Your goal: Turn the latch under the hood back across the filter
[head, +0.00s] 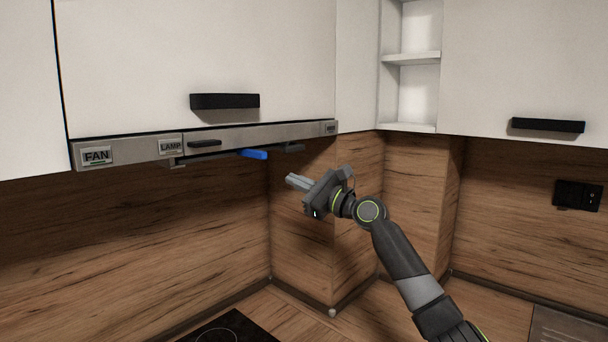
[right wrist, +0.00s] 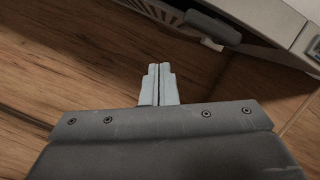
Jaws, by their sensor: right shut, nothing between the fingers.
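The hood (head: 230,139) is a steel strip under the white wall cabinet. A blue latch (head: 253,154) sticks out below its lower edge, right of the middle. The filter is seen too edge-on in the head view to make out, so I cannot tell how the latch lies to it. My right gripper (head: 297,182) is shut and empty, below and to the right of the latch and apart from it. In the right wrist view its closed fingers (right wrist: 159,70) point towards the hood underside (right wrist: 255,15); no blue shows there. My left gripper is out of view.
Dark grey parts (head: 288,148) also hang under the hood. A black hob (head: 232,328) lies on the counter below. The oak splashback (head: 130,230) stands behind, with a jutting oak-clad corner (head: 300,250) close to my right gripper. The space under the hood's left half looks clear.

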